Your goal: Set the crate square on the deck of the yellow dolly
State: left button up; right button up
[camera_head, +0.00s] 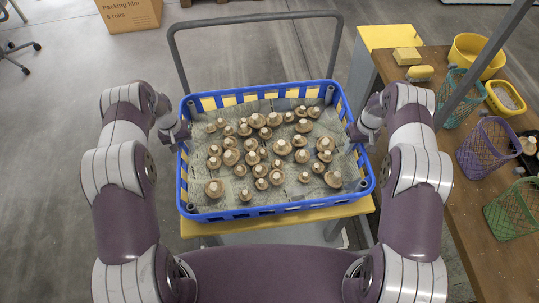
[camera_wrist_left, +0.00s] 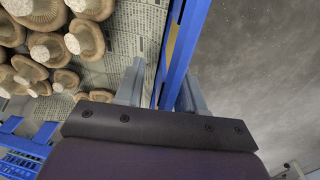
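The blue crate (camera_head: 280,208) holds many brown mushrooms (camera_head: 255,150) on a grey printed liner. It sits on or just above the yellow deck (camera_head: 205,227) of the dolly; contact is hidden. A yellow strip of deck shows along the near side, and its edge runs roughly parallel to the crate's near edge. My left gripper (camera_head: 180,134) is at the crate's left rim. In the left wrist view, its fingers (camera_wrist_left: 160,88) straddle the blue wall (camera_wrist_left: 183,45); firm grip is unclear. My right gripper (camera_head: 358,131) is at the right rim, its fingers hard to make out.
The dolly's grey handle (camera_head: 257,17) rises behind the crate. A wooden table (camera_head: 490,252) on the right carries baskets, including a purple one (camera_head: 487,147), and a yellow bowl (camera_head: 477,55). A cardboard box (camera_head: 130,14) stands at the back left.

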jog(key=shift+r, duration=0.1)
pick_arm(q)
notch_tip(320, 180, up, 11)
jog(key=a, duration=0.1)
jog(key=shift+a, duration=0.2)
pick_arm(e)
notch_tip(320, 180, up, 12)
jog(key=d, duration=0.1)
jog(key=shift+d, duration=0.25)
pick_arm(q)
jog(key=shift+s, duration=0.1)
